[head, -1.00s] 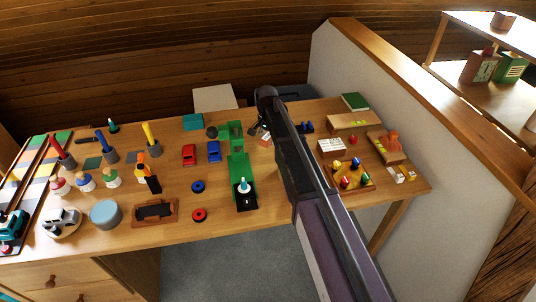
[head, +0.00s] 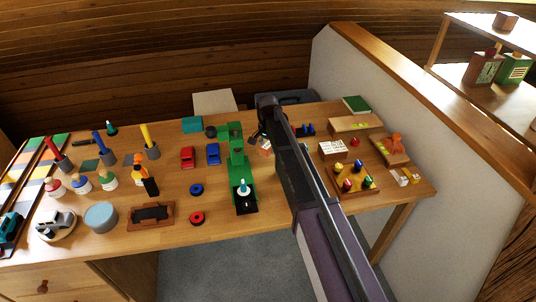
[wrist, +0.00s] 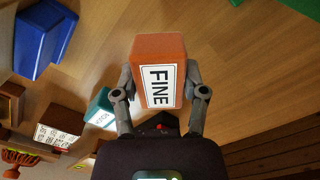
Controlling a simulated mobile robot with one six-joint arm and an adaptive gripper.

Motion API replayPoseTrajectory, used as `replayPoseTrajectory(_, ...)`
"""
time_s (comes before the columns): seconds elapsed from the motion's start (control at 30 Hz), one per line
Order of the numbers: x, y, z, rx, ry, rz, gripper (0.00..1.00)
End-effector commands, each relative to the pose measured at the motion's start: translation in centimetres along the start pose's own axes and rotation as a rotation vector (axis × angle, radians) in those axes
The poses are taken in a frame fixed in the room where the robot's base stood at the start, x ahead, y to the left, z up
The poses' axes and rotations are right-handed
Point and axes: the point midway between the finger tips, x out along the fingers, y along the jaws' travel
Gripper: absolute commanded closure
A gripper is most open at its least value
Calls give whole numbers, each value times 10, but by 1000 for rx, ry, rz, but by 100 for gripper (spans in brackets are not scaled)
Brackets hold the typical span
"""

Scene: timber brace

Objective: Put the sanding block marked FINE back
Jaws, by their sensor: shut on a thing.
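The orange sanding block with a white label reading FINE (wrist: 160,72) is between the two fingers of my gripper (wrist: 160,88) in the wrist view. The fingers press on its two sides and the label faces the camera. In the head view my gripper (head: 262,138) is over the back middle of the table, with a small part of the orange block (head: 265,149) showing at it. My arm covers much of that area. I cannot tell whether the block is clear of the tabletop. A teal block with a white label (wrist: 100,110) lies nearby; its word is unclear.
A green stand (head: 237,165) is just left of the gripper. A blue object (wrist: 45,38) shows in the wrist view. A printed white box (head: 332,149) and a wooden tray of coloured pegs (head: 345,190) are to the right. Bare tabletop (wrist: 245,75) lies beside the block.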

Motion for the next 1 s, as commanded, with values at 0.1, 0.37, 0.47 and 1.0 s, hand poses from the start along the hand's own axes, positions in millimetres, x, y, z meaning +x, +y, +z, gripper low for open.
replayPoseTrajectory(0.1,15,0,0,0,0,0,82)
replayPoseTrajectory(0.37,26,0,0,1,0,0,82)
replayPoseTrajectory(0.47,26,0,0,1,0,0,82)
replayPoseTrajectory(1.0,28,1,-1,1,0,0,10)
